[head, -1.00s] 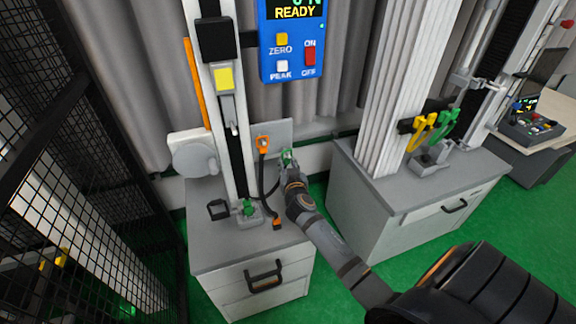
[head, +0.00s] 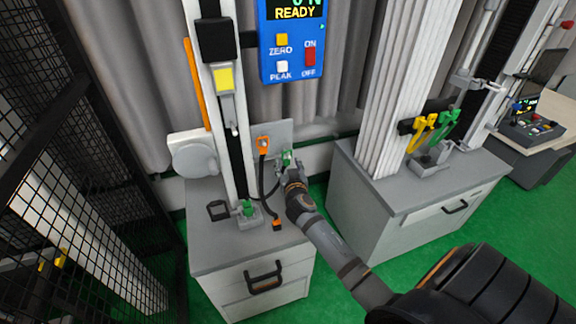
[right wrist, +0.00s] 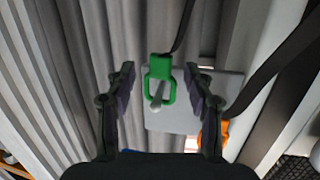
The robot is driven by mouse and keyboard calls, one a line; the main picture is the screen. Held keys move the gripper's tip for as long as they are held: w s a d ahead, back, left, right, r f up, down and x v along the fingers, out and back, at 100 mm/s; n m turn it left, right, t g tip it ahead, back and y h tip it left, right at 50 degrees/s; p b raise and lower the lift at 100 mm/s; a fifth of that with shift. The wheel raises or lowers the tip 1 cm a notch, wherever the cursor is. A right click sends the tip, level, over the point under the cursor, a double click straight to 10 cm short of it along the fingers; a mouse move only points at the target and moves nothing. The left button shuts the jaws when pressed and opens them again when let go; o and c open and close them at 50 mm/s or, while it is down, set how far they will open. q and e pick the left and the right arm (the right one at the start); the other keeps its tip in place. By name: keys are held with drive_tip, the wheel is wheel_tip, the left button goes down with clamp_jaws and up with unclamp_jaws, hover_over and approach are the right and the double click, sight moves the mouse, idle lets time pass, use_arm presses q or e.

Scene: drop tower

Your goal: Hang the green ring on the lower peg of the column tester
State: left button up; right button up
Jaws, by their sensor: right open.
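The green ring (right wrist: 162,68) is a rectangular loop with a black strap. In the right wrist view the grey lower peg (right wrist: 157,95) shows through its opening, so the ring appears to be around the peg. The ring also shows small in the head view (head: 286,158). My right gripper (right wrist: 163,85) is open, one finger on each side of the ring with gaps between. The column tester (head: 232,130) stands at the left with its blue READY panel (head: 291,62). My left gripper is not in view.
An orange ring (head: 263,142) is on the grey plate (right wrist: 185,118), up and left of the green one in the head view. A second cabinet (head: 400,225) stands right; a black mesh fence (head: 90,160) stands left.

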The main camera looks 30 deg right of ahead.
drive_tip(key=v, duration=1.2)
